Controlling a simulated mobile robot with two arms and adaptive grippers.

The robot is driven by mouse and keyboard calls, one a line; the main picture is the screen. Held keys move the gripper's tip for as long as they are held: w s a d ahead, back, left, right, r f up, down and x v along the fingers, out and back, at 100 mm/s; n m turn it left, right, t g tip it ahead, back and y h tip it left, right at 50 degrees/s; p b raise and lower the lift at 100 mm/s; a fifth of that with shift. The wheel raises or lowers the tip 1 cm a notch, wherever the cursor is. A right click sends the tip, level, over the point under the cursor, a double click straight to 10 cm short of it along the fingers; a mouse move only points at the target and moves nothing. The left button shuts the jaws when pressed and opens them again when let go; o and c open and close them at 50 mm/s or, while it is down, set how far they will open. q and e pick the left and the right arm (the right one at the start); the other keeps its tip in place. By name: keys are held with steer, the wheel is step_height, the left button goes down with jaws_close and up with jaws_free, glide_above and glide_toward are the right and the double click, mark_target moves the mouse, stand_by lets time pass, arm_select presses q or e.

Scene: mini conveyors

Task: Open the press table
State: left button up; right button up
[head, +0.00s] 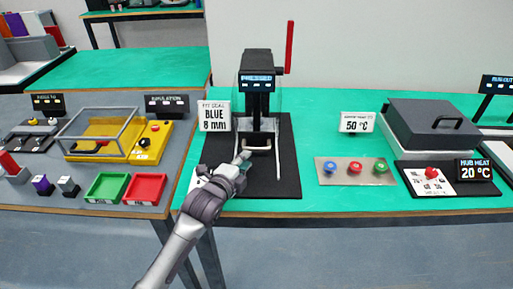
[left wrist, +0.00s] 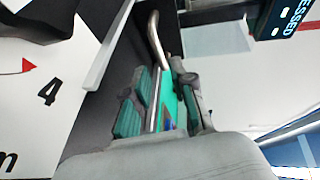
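The press (head: 257,100) is a black upright machine with a red lever raised at its right, standing on a black base (head: 285,178) on the green bench. A pale handle bar (head: 257,148) shows low at its front, and thin metal rails run forward from it. My left gripper (head: 243,157) is at the left end of this bar. In the left wrist view my left gripper (left wrist: 167,100) has its fingers apart, with a gap between them. The curved metal bar (left wrist: 154,35) reaches toward that gap; whether the fingers touch it is unclear. My right gripper is not in view.
A sign (head: 214,116) reading "BLUE 8 mm" stands left of the press. A button panel (head: 355,171) and a lidded grey box (head: 433,125) are to the right. A yellow clear-walled machine (head: 105,135) and two trays are on the left table.

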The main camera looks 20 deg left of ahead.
mark_target(255, 149)
arm_select(q)
steer(key=x, duration=0.8)
steer(key=shift+w+f, duration=0.1)
steer(key=shift+w, duration=0.2)
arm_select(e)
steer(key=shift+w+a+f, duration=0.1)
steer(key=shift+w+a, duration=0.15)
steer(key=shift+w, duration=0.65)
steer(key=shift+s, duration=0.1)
arm_select(q)
jaws_close()
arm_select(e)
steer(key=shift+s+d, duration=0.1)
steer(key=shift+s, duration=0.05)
